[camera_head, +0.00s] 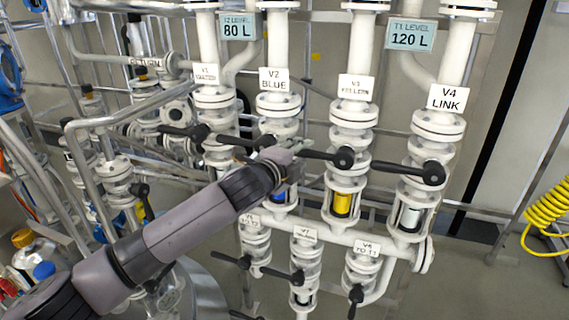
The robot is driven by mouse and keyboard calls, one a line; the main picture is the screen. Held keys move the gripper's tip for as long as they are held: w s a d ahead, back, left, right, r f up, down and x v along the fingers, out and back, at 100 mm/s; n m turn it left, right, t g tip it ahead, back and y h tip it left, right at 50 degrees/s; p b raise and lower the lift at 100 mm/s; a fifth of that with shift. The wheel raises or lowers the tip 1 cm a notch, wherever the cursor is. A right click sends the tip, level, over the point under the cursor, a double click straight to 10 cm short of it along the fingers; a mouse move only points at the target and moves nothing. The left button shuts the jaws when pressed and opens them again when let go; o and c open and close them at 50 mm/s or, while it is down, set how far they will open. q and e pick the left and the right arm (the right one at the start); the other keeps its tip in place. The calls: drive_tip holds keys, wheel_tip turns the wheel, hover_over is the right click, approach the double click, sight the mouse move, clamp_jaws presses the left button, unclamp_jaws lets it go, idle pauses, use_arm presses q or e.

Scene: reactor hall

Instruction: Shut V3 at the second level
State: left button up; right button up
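Valve V3 is on the white vertical pipe with the label V3 YELLOW (357,87). Its black lever (326,155) lies about level, pointing left from its pivot, across the pipe. A sight glass with yellow content (342,204) is below it. My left gripper (291,164) is in front of the V2 pipe, close to the left end of the V3 lever. Its fingers are small and seen from behind, so I cannot tell whether they touch the lever or how far apart they are. My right gripper is not in view.
The V2 lever (240,141) is just up and left of my gripper, and the V4 lever (405,169) is to the right. Lower valves with black levers (279,274) stand below the manifold. A metal rail (130,115) crosses at left. A yellow coiled hose (546,208) hangs at right.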

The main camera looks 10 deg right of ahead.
use_arm(q)
drive_tip(key=v, duration=0.9)
